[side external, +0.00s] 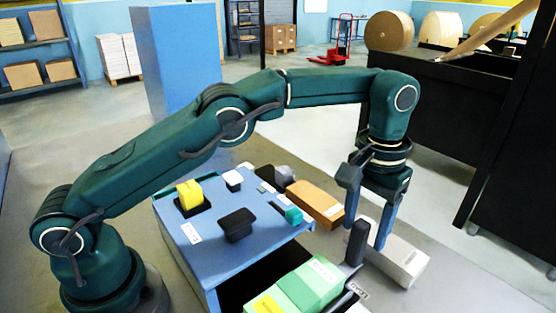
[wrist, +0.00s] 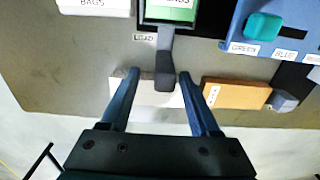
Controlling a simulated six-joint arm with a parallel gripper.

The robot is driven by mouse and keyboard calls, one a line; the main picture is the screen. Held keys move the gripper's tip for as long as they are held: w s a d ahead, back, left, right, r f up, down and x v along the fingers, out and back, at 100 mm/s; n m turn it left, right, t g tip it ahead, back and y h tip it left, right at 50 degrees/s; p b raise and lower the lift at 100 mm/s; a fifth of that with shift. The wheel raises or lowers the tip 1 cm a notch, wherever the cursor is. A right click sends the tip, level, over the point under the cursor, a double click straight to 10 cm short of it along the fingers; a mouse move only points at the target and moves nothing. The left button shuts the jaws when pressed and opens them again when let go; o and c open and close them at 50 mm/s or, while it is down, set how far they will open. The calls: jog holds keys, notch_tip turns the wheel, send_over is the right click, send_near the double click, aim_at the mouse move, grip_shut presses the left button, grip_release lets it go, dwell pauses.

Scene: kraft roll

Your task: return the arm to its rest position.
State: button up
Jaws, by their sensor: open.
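My gripper (side external: 366,232) hangs from the arm at the right of the side view, pointing down. Its two blue fingers are apart, with nothing held. In the wrist view the gripper (wrist: 159,74) also shows open. A dark lever handle (side external: 356,242) stands just by the fingertips in the side view. In the wrist view the lever (wrist: 165,70), by a "LOAD" label, appears between the fingertips; I cannot tell the exact gap or whether they touch.
A blue panel (side external: 222,250) with yellow, black, white and teal controls stands left of the gripper. Green packs (side external: 312,284) lie in front. A brown box (side external: 312,202) and a white box (side external: 408,262) lie near the gripper. A dark machine (side external: 440,100) stands right.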

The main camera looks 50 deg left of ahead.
jog(key=shift+r, duration=0.5)
jog(key=shift+a+r, duration=0.15)
jog(key=shift+r, duration=0.05)
jog(key=s+a+r+n+t, duration=0.1)
jog(key=s+a+r+t, duration=0.2)
jog(key=r, duration=0.5)
jog(key=s+a+r+t, duration=0.1)
jog(key=s+a+r, duration=0.2)
jog(key=a+r, duration=0.35)
jog(key=shift+m+t, duration=0.3)
jog(key=shift+t, duration=0.4)
jog(key=s+a+f, duration=0.1)
jog(key=s+f, duration=0.2)
jog(key=s, duration=0.1)
jog(key=s+a+f, duration=0.1)
jog(key=s+f, duration=0.1)
jog(key=s, duration=0.3)
jog(key=s+a+f, duration=0.1)
jog(key=s+f, duration=0.2)
jog(key=s, duration=0.2)
jog(key=shift+s+a+f, duration=0.2)
jog(key=shift+a+f, duration=0.15)
jog(key=shift+a, duration=0.05)
jog(key=shift+f, duration=0.3)
jog(key=shift+w+r, duration=0.2)
